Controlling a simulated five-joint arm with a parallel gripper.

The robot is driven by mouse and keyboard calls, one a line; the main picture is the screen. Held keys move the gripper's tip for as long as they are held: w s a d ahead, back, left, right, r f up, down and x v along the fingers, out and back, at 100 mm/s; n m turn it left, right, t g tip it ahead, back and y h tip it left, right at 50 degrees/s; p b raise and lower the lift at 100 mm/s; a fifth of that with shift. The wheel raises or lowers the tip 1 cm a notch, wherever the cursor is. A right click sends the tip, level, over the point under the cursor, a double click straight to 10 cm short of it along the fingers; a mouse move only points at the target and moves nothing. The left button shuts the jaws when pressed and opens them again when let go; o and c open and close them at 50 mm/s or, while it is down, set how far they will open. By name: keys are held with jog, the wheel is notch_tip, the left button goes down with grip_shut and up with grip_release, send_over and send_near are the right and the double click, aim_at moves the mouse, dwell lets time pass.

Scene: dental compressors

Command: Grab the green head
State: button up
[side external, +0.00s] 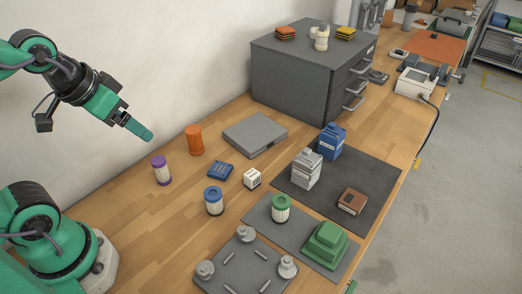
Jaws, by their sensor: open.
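A green stepped block (325,243), which looks like the green head, sits on a grey mat (258,214) near the front edge of the table. A white canister with a green cap (281,207) stands on the same mat to its left. My gripper (143,131) is open, in the air at the upper left, far from the green block. Its teal fingers point down and right, and seen from this side they overlap. Nothing shows between them.
A grey plate with round knobs (245,270) lies left of the green block. A dark mat (377,182) holds grey (306,170) and blue (332,141) containers and a brown box (352,201). Purple (161,171), orange (194,140) and blue-capped (214,201) canisters stand nearer my gripper.

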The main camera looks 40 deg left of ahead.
jog(key=w+d+r+g, duration=0.1)
jog(key=w+d+r, duration=0.1)
jog(key=w+d, duration=0.5)
jog(key=g, duration=0.5)
send_over(330, 231)
jog(key=f, duration=1.6)
jog(key=shift+w+a, duration=0.1)
jog(key=shift+a, duration=0.15)
jog(key=shift+d+f, duration=0.2)
jog(key=shift+d, duration=0.1)
jog(key=shift+f, duration=0.1)
jog(key=shift+f, duration=1.2)
jog(key=shift+f, duration=0.15)
